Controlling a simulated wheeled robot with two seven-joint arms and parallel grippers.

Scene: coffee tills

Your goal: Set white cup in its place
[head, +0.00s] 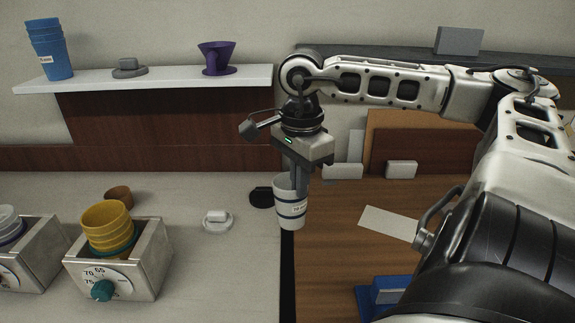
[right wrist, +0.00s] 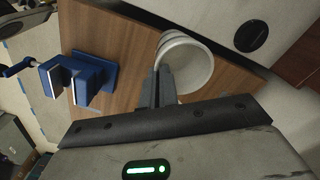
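The white cup (head: 289,212), with a dark band and a small label, hangs upright from my right gripper (head: 299,185) in the head view. The gripper's fingers are shut on the cup's wall at the rim. The cup is seen above the seam between the pale counter and the wooden one. In the right wrist view, the round mouth of the white cup (right wrist: 196,68) shows beside the fingertips of my right gripper (right wrist: 158,88), and it looks empty. My left gripper is not in view.
Metal boxes with dials hold yellow cups (head: 106,218) and pale cups (head: 9,217) at left. Blue cups (head: 49,50) and a purple dripper (head: 216,58) stand on the shelf (head: 170,79).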

